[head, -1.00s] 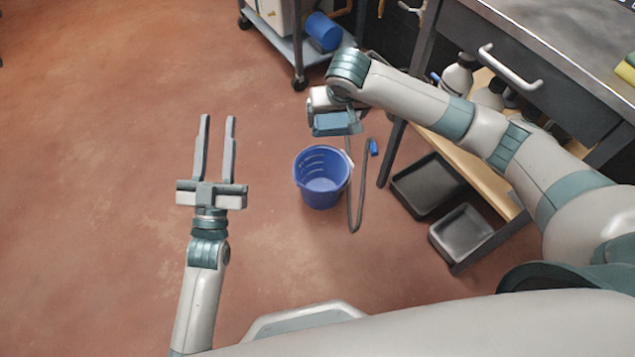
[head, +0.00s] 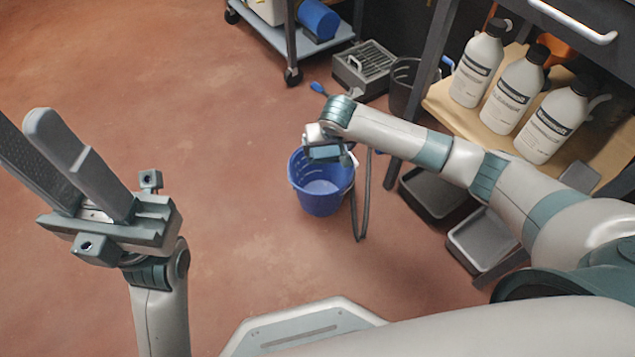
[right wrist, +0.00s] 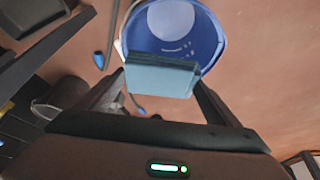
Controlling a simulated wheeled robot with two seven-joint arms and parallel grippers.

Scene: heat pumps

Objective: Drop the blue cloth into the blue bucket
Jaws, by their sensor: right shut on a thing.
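The blue cloth (head: 325,153) is a flat, pale teal-blue piece held in my right gripper (head: 326,140). In the right wrist view the cloth (right wrist: 160,77) spans the space between the two fingers and covers their tips. The blue bucket (head: 322,198) stands upright on the floor, with my right gripper and the cloth above its rim in the head view. In the right wrist view the bucket (right wrist: 208,45) opens just beyond the cloth, which overlaps its near rim. My left gripper (head: 24,122) is open and empty, raised at the left of the head view.
A dark hose (head: 366,200) lies right of the bucket. Black trays (head: 435,200) and a bench shelf with white bottles (head: 530,95) are at the right. A wheeled cart (head: 290,45) stands at the back. The floor left of the bucket is clear.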

